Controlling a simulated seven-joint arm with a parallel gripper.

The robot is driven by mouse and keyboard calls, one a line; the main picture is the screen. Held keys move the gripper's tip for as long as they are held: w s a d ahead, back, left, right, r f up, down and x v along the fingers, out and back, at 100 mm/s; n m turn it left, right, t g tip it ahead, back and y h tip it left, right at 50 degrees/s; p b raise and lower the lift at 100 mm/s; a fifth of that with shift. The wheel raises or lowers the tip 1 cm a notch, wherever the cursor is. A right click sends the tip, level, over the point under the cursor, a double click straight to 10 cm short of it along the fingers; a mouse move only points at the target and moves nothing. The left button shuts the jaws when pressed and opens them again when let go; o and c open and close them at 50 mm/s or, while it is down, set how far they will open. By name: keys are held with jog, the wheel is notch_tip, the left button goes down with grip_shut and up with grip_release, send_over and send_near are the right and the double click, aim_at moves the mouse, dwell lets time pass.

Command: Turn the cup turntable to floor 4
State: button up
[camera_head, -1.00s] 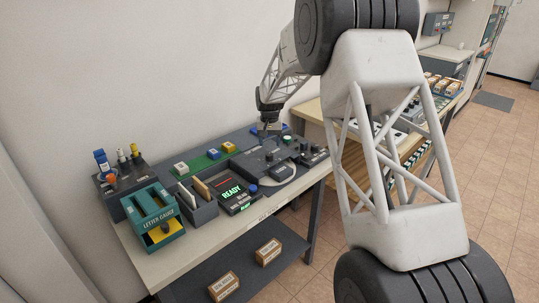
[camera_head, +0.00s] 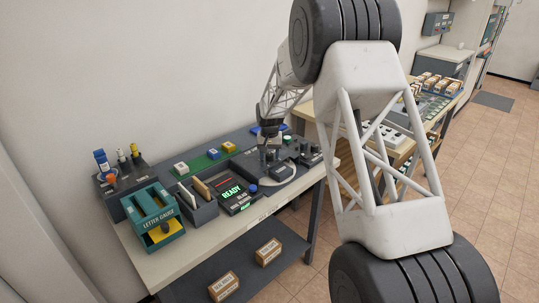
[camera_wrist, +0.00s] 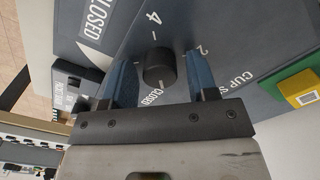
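The wrist view shows a round dark knob (camera_wrist: 159,68) on a dark grey panel (camera_wrist: 235,40). Around it are white markings: a 4 above it, a 2 to its right and a partly covered "CLOSED" below. Lettering starting "CUP S" runs at the right, its end cut off. My gripper (camera_wrist: 160,75) is open, with one blue finger on each side of the knob and a visible gap to it on both sides. In the head view my gripper (camera_head: 269,150) is low over the console on the bench; the knob cannot be made out there.
On the bench are a READY display (camera_head: 236,193), a teal letter gauge (camera_head: 153,220) and a pen holder (camera_head: 120,172). A wall stands behind.

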grip_shut()
